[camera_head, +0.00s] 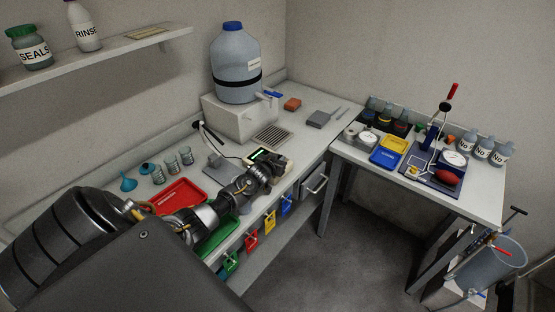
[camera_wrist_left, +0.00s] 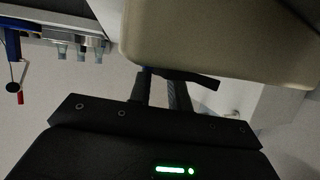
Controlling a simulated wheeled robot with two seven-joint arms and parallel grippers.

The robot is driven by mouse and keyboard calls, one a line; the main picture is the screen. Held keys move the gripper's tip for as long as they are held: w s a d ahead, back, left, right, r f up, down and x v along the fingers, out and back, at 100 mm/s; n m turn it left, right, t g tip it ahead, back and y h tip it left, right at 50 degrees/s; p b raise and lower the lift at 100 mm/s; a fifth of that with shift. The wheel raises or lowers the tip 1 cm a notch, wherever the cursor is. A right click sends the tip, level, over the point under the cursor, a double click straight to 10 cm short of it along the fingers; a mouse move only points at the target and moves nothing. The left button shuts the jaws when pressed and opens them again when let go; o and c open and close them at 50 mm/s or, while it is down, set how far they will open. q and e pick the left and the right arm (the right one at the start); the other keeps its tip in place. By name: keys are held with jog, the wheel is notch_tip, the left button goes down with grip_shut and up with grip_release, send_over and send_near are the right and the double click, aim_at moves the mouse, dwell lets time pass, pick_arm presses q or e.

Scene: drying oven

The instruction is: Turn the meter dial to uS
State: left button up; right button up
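The meter (camera_head: 281,166) is a small cream box on the bench left of the corner, with a white cable leading off to its left. In the left wrist view its cream casing (camera_wrist_left: 225,40) fills the upper middle. My left gripper (camera_wrist_left: 163,80) has two dark fingers reaching to the casing edge, with a narrow gap between them. A flat black piece (camera_wrist_left: 190,76) lies across their tips; I cannot tell whether it is the dial. My arm covers part of the meter in the head view. The dial and its markings cannot be made out. My right gripper is out of view.
A red tray (camera_head: 180,196), several small beakers and a blue funnel (camera_head: 128,183) stand left of the meter. A water jug (camera_head: 236,65) stands on a box behind it. The right table (camera_head: 485,199) holds bottles, trays and a stand. Floor lies open between.

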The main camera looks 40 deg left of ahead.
pick_arm(q)
grip_shut()
jog(key=shift+d+y, duration=0.1)
jog(key=shift+y, duration=0.2)
jog(key=shift+w+d+f+n+g+y, duration=0.15)
jog(key=shift+n+g+y, duration=0.15)
jog(key=shift+n+y, duration=0.2)
jog(key=shift+d+r+n+g+y, duration=0.1)
jog(key=shift+n+g+y, duration=0.25)
jog(key=shift+n, duration=0.25)
jog(key=n+y, duration=0.1)
jog(key=n+g+b, duration=0.1)
jog(key=y+b, duration=0.1)
jog(key=shift+w+d+f+n+g+y, duration=0.2)
jog(key=shift+w+d+n+g+y, duration=0.1)
jog(key=shift+n+g+y, duration=0.1)
jog(key=n+g+y+b, duration=0.1)
jog(key=n+g+b, duration=0.1)
jog(key=b, duration=0.2)
jog(key=n+g+y+b, duration=0.1)
jog(key=n+g+b, duration=0.1)
jog(key=b, duration=0.3)
jog(key=w+n+g+y+b, duration=0.1)
jog(key=n+g+y+b, duration=0.1)
jog(key=b, duration=0.2)
jog(key=shift+d+n+g+b, duration=0.25)
jog(key=shift+d+n+b, duration=0.05)
jog(key=shift+r+g+b, duration=0.2)
jog(key=shift+g+b, duration=0.1)
jog(key=shift+b, duration=0.3)
